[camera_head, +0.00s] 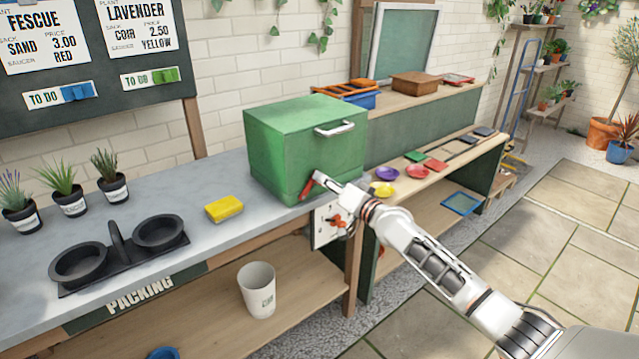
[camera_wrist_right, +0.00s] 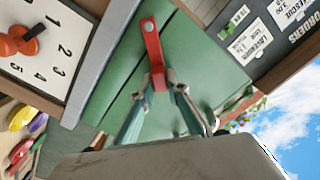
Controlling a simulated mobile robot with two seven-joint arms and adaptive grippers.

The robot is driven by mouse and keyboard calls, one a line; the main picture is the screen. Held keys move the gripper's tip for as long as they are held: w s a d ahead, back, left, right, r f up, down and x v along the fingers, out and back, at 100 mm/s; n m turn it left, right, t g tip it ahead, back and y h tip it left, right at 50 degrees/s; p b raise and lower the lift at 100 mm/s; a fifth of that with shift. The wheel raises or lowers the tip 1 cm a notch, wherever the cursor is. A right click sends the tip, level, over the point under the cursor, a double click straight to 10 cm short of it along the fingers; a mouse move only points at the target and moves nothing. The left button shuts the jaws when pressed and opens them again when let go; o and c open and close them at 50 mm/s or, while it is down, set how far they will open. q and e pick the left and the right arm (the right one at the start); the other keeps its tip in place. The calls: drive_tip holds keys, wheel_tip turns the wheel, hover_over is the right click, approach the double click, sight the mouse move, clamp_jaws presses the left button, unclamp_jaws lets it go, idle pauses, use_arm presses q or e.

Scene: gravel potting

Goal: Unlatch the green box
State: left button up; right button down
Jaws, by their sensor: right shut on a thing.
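The green box (camera_head: 290,150) stands closed on the grey counter, with a white handle (camera_head: 335,129) near the top of its front. A red latch lever (camera_head: 306,188) sits low on the front face. My right gripper (camera_head: 317,177) reaches in from the right and is at this lever. In the right wrist view the red lever (camera_wrist_right: 152,40) runs down between the fingertips of my right gripper (camera_wrist_right: 160,84), which are closed on its end. The green box (camera_wrist_right: 108,75) fills the space behind. My left gripper is not in view.
A numbered dial panel (camera_head: 327,224) with an orange knob is just below the box. A yellow block (camera_head: 224,208), a black double-dish holder (camera_head: 120,250) and potted plants (camera_head: 68,197) are left of the box. Coloured saucers (camera_head: 416,171) are on the right bench.

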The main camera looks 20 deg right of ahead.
drive_tip(key=shift+w+d+f+m+b, duration=0.15)
drive_tip(key=shift+d+f+m+b, duration=0.45)
drive_tip(key=shift+m, duration=1)
drive_tip(key=shift+w+d+f+m+b, duration=0.2)
drive_tip(key=shift+f+m+b, duration=0.45)
drive_tip(key=shift+f+m, duration=0.85)
drive_tip(key=shift+w+d+f+m+b, duration=0.1)
drive_tip(key=shift+d+f+m+b, duration=0.5)
drive_tip(key=shift+m, duration=1.1)
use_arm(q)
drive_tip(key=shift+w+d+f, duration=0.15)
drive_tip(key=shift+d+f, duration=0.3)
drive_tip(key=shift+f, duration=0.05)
use_arm(e)
drive_tip(key=shift+a+f, duration=0.2)
drive_tip(key=c, duration=2)
unclamp_jaws()
drive_tip(key=shift+o, duration=0.2)
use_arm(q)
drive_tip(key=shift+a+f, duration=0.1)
use_arm(e)
drive_tip(key=v, duration=1.2)
